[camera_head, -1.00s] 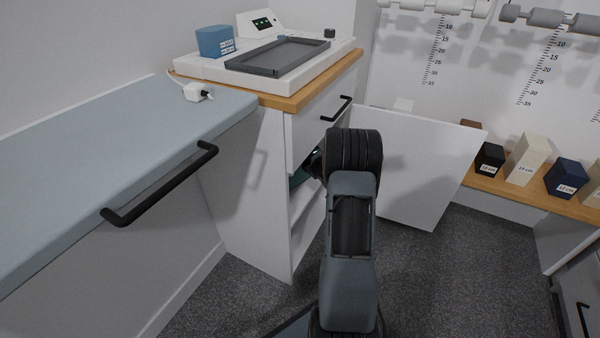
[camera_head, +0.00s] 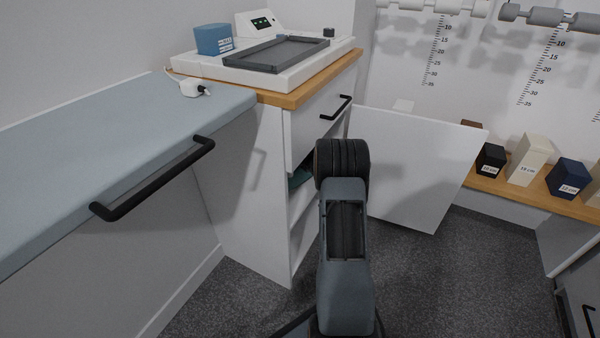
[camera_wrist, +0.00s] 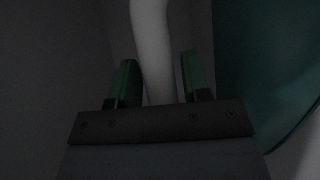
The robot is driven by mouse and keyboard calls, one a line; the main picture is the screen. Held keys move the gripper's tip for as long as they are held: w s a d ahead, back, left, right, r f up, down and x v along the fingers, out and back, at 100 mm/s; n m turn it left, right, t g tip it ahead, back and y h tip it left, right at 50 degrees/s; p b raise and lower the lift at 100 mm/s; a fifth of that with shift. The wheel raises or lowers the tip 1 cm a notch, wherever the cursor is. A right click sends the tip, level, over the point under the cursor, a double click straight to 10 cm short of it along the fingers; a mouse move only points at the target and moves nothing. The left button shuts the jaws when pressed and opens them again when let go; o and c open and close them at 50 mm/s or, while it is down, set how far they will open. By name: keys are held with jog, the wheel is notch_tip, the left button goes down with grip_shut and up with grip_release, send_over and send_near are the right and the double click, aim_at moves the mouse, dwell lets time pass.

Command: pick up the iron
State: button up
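The iron (camera_head: 299,178) shows as a small teal patch inside the open cabinet in the head view, mostly hidden by the cabinet side and my arm. In the dark wrist view, a large teal surface (camera_wrist: 262,65), likely the iron's body, fills the right side. A pale curved bar (camera_wrist: 152,45), likely its handle, runs down between the fingers of my gripper (camera_wrist: 159,75). The fingers stand apart on either side of the bar, with visible gaps, so the gripper looks open. In the head view my gripper is hidden behind my arm.
The cabinet (camera_head: 245,190) has its white door (camera_head: 415,165) swung open to the right, close to my arm. A drawer (camera_head: 318,118) is above the opening. A grey-topped counter (camera_head: 90,150) with a black handle (camera_head: 155,180) stands at left. Carpet (camera_head: 450,270) is clear at right.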

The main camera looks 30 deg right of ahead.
grip_shut()
dwell(1.0)
jog(key=shift+r, duration=0.15)
